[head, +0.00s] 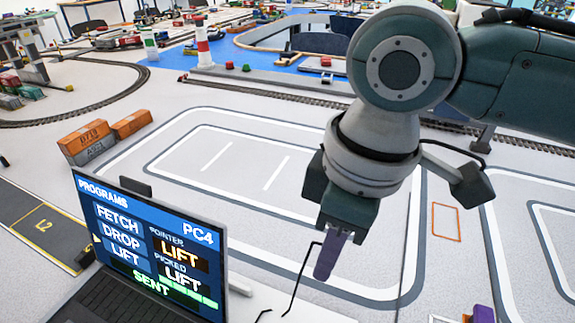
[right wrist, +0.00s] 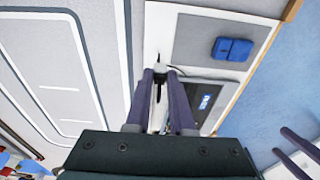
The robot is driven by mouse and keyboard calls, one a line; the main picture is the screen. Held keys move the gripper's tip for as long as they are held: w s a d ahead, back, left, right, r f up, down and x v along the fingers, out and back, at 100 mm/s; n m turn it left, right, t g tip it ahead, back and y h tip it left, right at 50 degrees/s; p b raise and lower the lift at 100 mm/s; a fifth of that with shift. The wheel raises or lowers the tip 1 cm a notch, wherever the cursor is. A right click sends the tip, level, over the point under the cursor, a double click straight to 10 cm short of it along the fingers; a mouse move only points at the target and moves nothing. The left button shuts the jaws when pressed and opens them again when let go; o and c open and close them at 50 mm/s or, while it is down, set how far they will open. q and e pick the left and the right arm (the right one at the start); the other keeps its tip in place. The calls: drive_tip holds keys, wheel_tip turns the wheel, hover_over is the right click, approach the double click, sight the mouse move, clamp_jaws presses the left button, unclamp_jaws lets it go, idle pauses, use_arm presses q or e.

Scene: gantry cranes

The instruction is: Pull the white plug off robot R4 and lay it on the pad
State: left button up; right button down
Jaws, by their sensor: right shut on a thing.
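My right gripper (head: 328,272) points down in the middle of the head view, with purple fingers. In the right wrist view its fingers (right wrist: 164,80) are close together, shut on a small, mostly dark thing. I cannot tell whether this is the white plug. A thin black line (head: 300,272) shows beside the fingers in the head view and runs down. I cannot make out robot R4 or a clear white plug. A grey flat area (right wrist: 205,35) on a white surface could be the pad. Two purple bars (right wrist: 300,147) at the lower right resemble my left gripper's fingers.
A laptop (head: 150,250) marked PC4 stands at the lower left. A blue two-part object (right wrist: 232,49) lies on the grey area. Orange containers (head: 86,137), a rail track (head: 270,84) and a red-white post (head: 203,45) lie beyond. The marked floor (head: 250,165) is mostly clear.

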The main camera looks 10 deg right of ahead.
drive_tip(key=shift+f+b, duration=5.05)
drive_tip(key=shift+f, duration=3.35)
drive_tip(key=shift+f+b, duration=0.35)
drive_tip(key=shift+f, duration=0.25)
drive_tip(key=c, duration=0.7)
unclamp_jaws()
